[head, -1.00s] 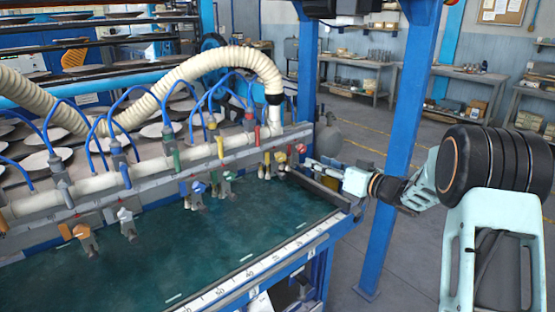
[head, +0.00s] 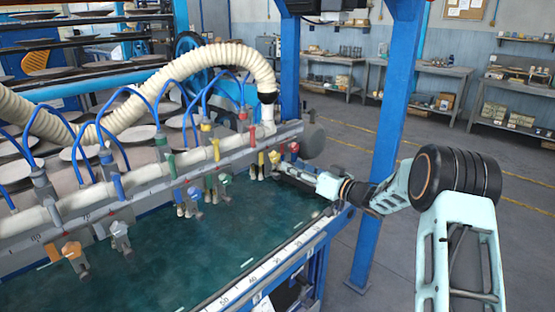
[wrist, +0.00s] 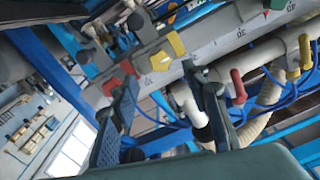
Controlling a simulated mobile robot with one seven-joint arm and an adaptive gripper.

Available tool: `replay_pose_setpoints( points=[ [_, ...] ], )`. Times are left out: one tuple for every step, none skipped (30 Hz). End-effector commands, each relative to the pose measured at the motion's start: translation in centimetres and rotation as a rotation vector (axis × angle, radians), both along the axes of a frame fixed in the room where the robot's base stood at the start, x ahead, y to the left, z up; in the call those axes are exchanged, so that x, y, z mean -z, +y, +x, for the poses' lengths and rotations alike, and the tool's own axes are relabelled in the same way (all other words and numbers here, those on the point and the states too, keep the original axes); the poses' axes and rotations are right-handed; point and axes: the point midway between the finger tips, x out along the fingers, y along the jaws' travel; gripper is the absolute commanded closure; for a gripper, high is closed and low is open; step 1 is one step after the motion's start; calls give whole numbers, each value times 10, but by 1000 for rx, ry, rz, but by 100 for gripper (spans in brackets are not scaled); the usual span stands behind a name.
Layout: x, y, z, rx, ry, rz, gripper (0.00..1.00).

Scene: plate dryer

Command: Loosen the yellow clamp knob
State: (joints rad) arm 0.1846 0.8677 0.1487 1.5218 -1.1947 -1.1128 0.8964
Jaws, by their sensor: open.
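The yellow clamp knob (head: 274,157) sits on the clamp near the right end of the grey rail, beside a red knob (head: 294,148). In the wrist view the yellow knob (wrist: 176,44) shows two yellow lobes on the rail, beyond and between my fingertips in the picture. My gripper (head: 281,171) reaches in from the right, just below the yellow and red knobs. In the wrist view my gripper (wrist: 160,75) has its two dark fingers spread apart with nothing between them. The red knob (wrist: 127,67) shows close to the left finger. I cannot tell whether anything touches.
A row of clamps with green, blue and orange knobs (head: 71,250) runs left along the rail (head: 110,200). Above it are a ribbed hose (head: 215,55), blue tubes and coloured valve levers. The dark green surface (head: 180,262) below is clear. A blue post (head: 385,150) stands behind my arm.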

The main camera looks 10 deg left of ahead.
Motion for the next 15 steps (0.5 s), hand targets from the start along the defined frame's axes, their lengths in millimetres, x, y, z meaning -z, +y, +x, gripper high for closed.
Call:
replay_pose_setpoints(
  points=[
    [0,10,6,-5,-1,1,57],
    [0,15,10,-4,-1,1,57],
    [-1,22,15,-3,0,2,57],
    [-1,26,19,-4,0,2,57],
    [0,30,22,-3,0,1,57],
    [-1,35,27,-2,-1,1,57],
    [0,40,29,-3,0,1,57],
    [0,43,32,-3,-1,1,57],
    [0,47,36,-1,0,0,57],
    [0,49,38,-1,0,0,57],
    [0,52,40,-1,1,1,57],
    [0,55,42,-2,0,1,57],
    [0,57,44,-1,1,1,57],
    [0,58,45,-1,1,1,57],
    [0,59,46,0,1,1,57]
  ],
)
